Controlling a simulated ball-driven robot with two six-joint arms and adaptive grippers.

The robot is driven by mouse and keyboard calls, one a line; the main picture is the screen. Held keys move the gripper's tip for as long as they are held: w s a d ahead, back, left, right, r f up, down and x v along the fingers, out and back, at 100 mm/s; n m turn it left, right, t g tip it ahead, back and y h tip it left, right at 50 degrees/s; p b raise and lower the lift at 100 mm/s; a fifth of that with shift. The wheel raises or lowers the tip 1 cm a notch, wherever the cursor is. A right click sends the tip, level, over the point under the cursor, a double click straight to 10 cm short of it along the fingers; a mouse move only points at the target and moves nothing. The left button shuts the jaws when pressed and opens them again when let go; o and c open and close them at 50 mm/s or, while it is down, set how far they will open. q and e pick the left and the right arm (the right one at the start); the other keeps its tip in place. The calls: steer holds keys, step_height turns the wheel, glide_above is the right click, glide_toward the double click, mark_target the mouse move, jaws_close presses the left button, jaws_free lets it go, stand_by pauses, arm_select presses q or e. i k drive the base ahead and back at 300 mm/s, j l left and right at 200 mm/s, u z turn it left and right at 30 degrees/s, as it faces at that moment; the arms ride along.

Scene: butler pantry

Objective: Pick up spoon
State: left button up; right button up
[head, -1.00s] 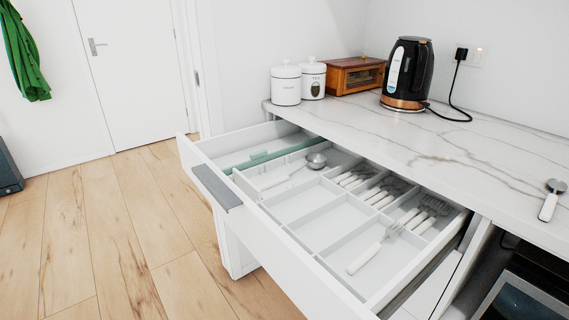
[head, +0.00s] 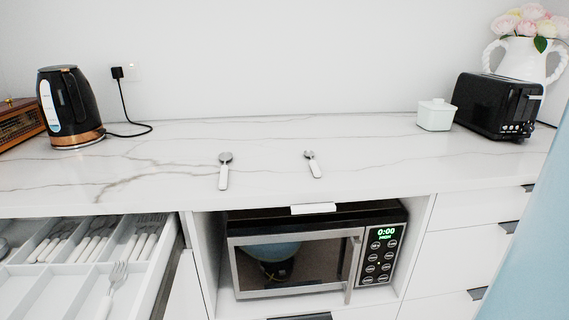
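A spoon (head: 224,171) with a dark metal bowl and a white handle lies on the marble counter (head: 270,180), left of the middle. Its bowl points to the back wall. A second utensil with a white handle and a short metal head (head: 313,164) lies to its right; its head looks forked, but it is small. The open drawer (head: 155,285) at the lower left holds several white-handled forks (head: 92,235) in compartments, and one fork (head: 117,285) lies apart in a front compartment. Neither of my grippers is in view.
A black kettle (head: 68,105) stands at the left of the counter. A white lidded box (head: 436,115), a black toaster (head: 497,106) and a white flower vase (head: 528,62) stand at the right. A microwave (head: 300,258) sits below. The counter around the utensils is clear.

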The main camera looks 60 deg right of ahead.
mark_target(225, 156)
steer(key=z, duration=1.35)
steer(key=i+l, duration=0.1)
steer(key=l, duration=0.25)
steer(key=i+l+u, duration=0.1)
steer(key=l+u, duration=0.95)
steer(key=l, duration=0.15)
